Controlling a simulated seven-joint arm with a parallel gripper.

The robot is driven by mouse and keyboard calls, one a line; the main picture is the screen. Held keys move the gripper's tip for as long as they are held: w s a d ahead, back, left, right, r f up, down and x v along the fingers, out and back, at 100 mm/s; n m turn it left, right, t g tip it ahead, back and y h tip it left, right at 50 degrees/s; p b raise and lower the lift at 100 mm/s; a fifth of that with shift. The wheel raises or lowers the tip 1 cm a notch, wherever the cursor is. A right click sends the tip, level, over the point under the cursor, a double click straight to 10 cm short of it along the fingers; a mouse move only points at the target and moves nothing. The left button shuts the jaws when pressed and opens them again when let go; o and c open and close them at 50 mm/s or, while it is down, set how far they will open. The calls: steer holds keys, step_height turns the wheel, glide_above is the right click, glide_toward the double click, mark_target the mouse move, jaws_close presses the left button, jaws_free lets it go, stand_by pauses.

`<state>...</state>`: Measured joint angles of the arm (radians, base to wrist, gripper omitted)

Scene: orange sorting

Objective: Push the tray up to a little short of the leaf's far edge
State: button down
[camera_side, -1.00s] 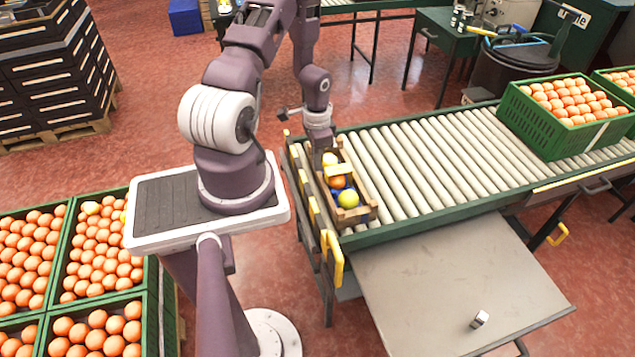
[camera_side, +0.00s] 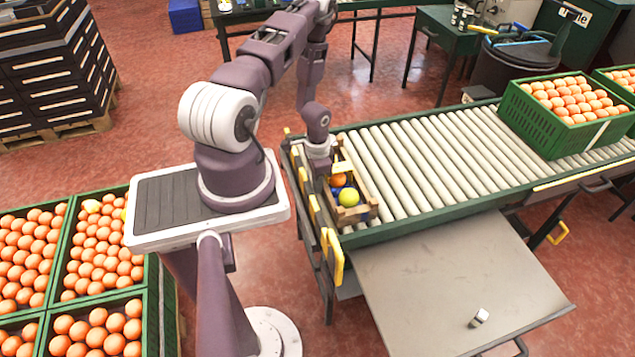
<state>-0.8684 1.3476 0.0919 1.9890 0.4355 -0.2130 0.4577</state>
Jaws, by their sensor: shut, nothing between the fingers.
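The tray (camera_side: 352,216) is a small wooden crate at the left end of the roller conveyor. A green-yellow fruit (camera_side: 348,197), an orange fruit (camera_side: 338,180) and something blue show inside it. My gripper (camera_side: 324,178) is at the tray's back left corner, pointing down; its fingertips are mostly hidden, and I cannot tell whether it touches the tray. It is shut with nothing in it.
The roller conveyor (camera_side: 440,150) is clear between the tray and a green crate of oranges (camera_side: 560,120) at the right. A yellow handle (camera_side: 335,258) stands at the conveyor's left near corner. Crates of oranges (camera_side: 95,250) stand at the lower left.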

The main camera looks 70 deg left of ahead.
steer(key=w, duration=2.8)
steer(key=shift+w+a+f, duration=0.1)
steer(key=shift+a, duration=0.05)
steer(key=shift+w, duration=0.5)
